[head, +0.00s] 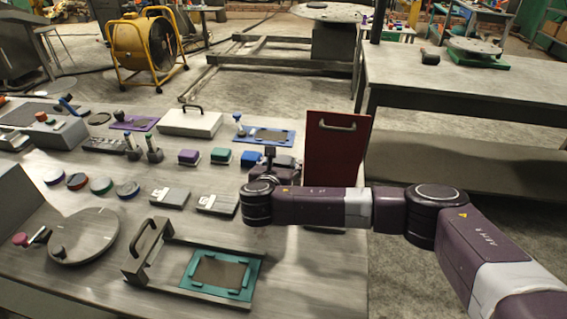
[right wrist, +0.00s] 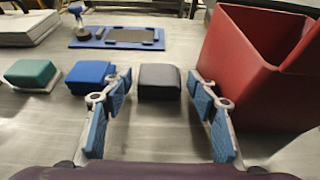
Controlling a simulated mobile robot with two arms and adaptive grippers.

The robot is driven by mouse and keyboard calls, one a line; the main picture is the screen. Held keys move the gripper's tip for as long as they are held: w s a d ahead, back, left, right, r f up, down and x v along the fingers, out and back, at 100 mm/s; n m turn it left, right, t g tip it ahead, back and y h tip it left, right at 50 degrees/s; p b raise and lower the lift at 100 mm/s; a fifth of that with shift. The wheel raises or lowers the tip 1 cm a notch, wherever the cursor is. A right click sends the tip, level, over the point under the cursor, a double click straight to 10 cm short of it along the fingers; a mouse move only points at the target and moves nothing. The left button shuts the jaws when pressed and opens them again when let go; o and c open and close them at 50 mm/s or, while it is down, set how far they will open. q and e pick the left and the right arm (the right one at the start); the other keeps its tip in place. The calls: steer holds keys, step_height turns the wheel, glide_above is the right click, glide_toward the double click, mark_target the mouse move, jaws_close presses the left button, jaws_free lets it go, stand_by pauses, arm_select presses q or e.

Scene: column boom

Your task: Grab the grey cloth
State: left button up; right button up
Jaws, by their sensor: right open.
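The grey cloth (right wrist: 160,82) is a dark grey folded block on the table in the right wrist view, at the end of a row of similar folded cloths. In the head view the grey cloth (head: 287,160) is partly hidden by my right gripper (head: 271,160). My right gripper (right wrist: 159,100) is open and empty, with its blue-padded fingers apart. The grey cloth lies beyond the fingertips, roughly centred between them. My left gripper is not in view.
A blue cloth (right wrist: 90,76) lies close left of the left finger, with a green cloth (right wrist: 32,74) further left. A tall red bin (right wrist: 262,75) stands close on the right. A blue tray (right wrist: 117,37) lies behind. The purple cloth (head: 189,156) is further left.

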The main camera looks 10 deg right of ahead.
steer(key=shift+x, duration=1.3)
steer(key=shift+a, duration=0.1)
steer(key=shift+c, duration=0.6)
steer(key=c, duration=0.8)
steer(key=shift+r, duration=0.1)
